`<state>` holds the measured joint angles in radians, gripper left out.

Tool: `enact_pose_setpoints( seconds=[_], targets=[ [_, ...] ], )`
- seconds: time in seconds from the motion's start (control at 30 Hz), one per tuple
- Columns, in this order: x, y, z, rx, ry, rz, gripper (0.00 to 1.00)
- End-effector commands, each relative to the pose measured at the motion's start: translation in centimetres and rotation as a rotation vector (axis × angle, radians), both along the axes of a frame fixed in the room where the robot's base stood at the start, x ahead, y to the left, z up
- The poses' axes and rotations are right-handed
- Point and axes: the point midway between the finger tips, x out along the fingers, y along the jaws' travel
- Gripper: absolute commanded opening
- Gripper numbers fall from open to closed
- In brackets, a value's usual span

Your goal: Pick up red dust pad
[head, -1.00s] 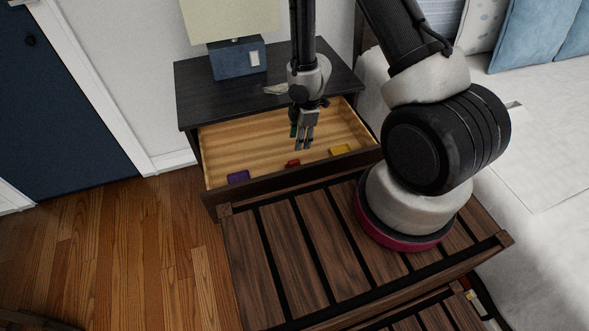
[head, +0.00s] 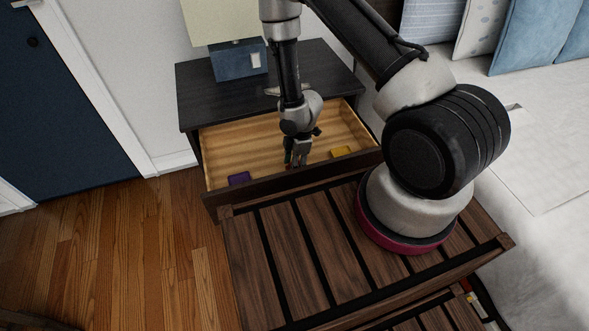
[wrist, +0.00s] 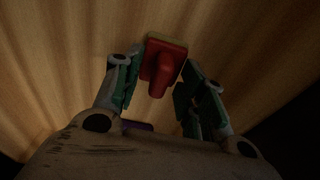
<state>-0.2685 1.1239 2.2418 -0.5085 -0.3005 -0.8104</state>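The red dust pad (wrist: 163,66) shows in the wrist view, a red block with a raised handle, lying on the drawer's wooden floor. My gripper (wrist: 157,88) is open, with one finger on each side of the pad's handle end; I cannot tell whether either finger touches it. In the head view my gripper (head: 297,160) points down inside the open drawer near its front wall. There the gripper hides the red pad.
A lamp (head: 238,62) stands on top. The drawer's front wall (head: 270,187) is close to my gripper.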

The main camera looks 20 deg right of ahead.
Motion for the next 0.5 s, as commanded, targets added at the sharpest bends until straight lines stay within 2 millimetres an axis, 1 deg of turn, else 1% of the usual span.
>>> enact_pose_setpoints(
  seconds=[0.03,0.2,0.5],
  targets=[
    [0.0,-0.01,0.01,0.0,0.0,0.0,0.3],
    [0.0,-0.01,0.03,0.0,0.0,0.0,0.0],
    [0.01,-0.01,0.08,0.0,0.0,0.0,0.0]
  ],
)
